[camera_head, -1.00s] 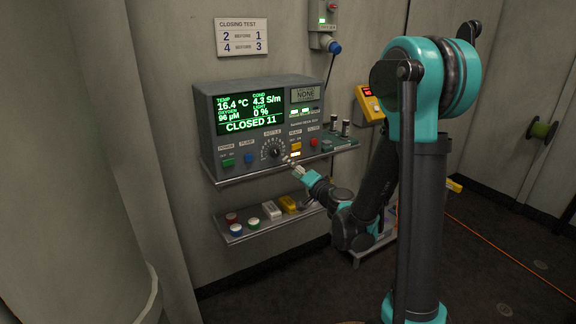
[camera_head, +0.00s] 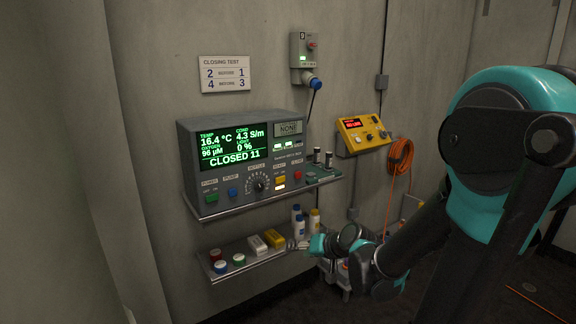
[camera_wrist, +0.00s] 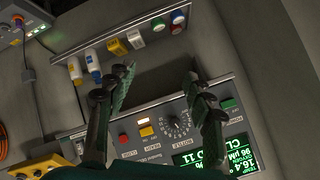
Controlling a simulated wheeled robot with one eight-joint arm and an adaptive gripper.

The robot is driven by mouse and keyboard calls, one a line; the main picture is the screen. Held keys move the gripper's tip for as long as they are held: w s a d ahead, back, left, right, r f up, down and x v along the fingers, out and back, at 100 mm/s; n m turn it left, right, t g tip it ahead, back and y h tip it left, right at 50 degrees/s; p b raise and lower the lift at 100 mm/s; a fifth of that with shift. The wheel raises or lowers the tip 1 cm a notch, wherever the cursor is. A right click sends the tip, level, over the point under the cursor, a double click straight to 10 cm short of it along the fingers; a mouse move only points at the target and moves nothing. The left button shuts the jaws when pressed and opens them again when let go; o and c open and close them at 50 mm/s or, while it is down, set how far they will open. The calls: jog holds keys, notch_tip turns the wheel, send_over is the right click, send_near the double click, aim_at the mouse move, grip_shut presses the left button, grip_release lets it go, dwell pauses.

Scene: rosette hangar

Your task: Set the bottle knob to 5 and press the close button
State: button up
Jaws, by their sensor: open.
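The bottle knob (camera_head: 258,182) is a round black dial with a pale scale on the front of a grey control box (camera_head: 190,160); its setting is too small to read. The green screen (camera_head: 235,146) reads CLOSED 11. To the knob's right are a yellow button (camera_head: 281,181) and a red button (camera_head: 297,175), apparently the close button. My gripper (camera_head: 310,246) is low, near the right end of the lower shelf. In the wrist view my gripper (camera_wrist: 158,78) is open and empty. The knob (camera_wrist: 177,125) and red button (camera_wrist: 124,138) show beyond its fingers, upside down.
The lower shelf (camera_head: 225,275) holds coloured-lid jars, white and yellow blocks and bottles (camera_head: 314,219). The box stands on an upper shelf (camera_head: 240,207) with dark vials at right. A yellow wall unit (camera_head: 363,135) and an orange hose (camera_head: 400,157) are further right.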

jog(key=s+d+f+g+h, duration=0.2)
jog(key=s+d+f+h, duration=0.1)
jog(key=s+d, duration=0.3)
jog(key=s+d+f+g+h, duration=0.2)
jog(key=s+d+f+h, duration=0.2)
jog(key=s+d, duration=0.3)
jog(key=shift+s+d+f+m, duration=0.25)
jog(key=shift+d+m, duration=0.15)
jog(key=shift+d, duration=0.85)
jog(key=shift+w, duration=0.1)
grip_shut()
jog(key=shift+a, duration=0.1)
